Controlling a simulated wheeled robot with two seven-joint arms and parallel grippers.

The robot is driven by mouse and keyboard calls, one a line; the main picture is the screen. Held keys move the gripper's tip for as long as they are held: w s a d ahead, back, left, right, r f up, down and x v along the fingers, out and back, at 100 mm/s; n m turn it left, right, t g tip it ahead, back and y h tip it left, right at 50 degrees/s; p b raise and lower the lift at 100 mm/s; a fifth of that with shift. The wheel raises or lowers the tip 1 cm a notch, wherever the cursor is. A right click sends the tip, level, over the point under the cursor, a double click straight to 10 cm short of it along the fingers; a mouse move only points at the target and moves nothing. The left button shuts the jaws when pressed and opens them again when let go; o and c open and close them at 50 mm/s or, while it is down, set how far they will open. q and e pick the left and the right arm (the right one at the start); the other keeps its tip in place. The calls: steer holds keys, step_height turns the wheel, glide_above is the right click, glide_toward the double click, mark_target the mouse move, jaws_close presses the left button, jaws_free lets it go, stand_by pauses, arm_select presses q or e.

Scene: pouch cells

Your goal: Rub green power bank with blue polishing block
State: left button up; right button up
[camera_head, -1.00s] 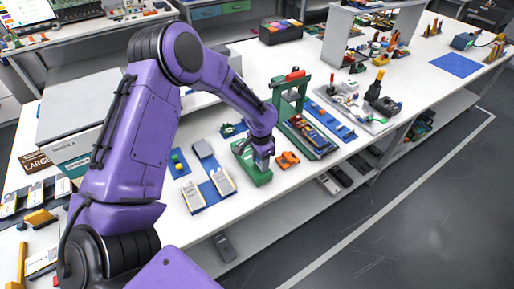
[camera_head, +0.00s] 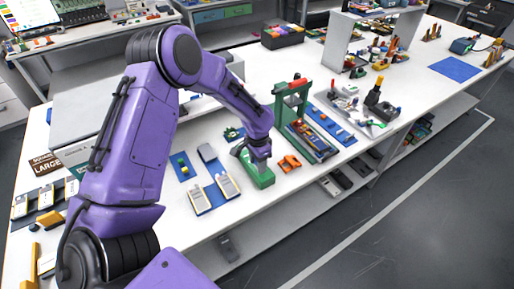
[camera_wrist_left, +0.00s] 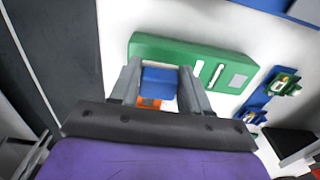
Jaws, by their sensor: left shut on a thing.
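The green power bank (camera_head: 265,182) lies flat on the white table, under and around the tip of my left gripper (camera_head: 260,165). In the left wrist view the green power bank (camera_wrist_left: 205,55) lies just beyond the fingertips. There my left gripper (camera_wrist_left: 160,80) is shut on the blue polishing block (camera_wrist_left: 158,80), which sits between the two fingers at the edge of the green bank. Whether the block touches the bank is hard to tell. In the head view the gripper hides the block. My right gripper is not in view.
An orange clamp (camera_head: 289,163) lies close to the right of the power bank. A green press frame (camera_head: 291,86) stands behind it. A blue mat (camera_head: 213,195) with grey devices lies to the left. The table's front edge is near.

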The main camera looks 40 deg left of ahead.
arm_select(q)
step_height(320, 180, up, 3)
steer(key=shift+f+p, duration=0.1)
steer(key=shift+p, duration=1)
steer(key=shift+r+p, duration=0.85)
steer(key=shift+r, duration=0.25)
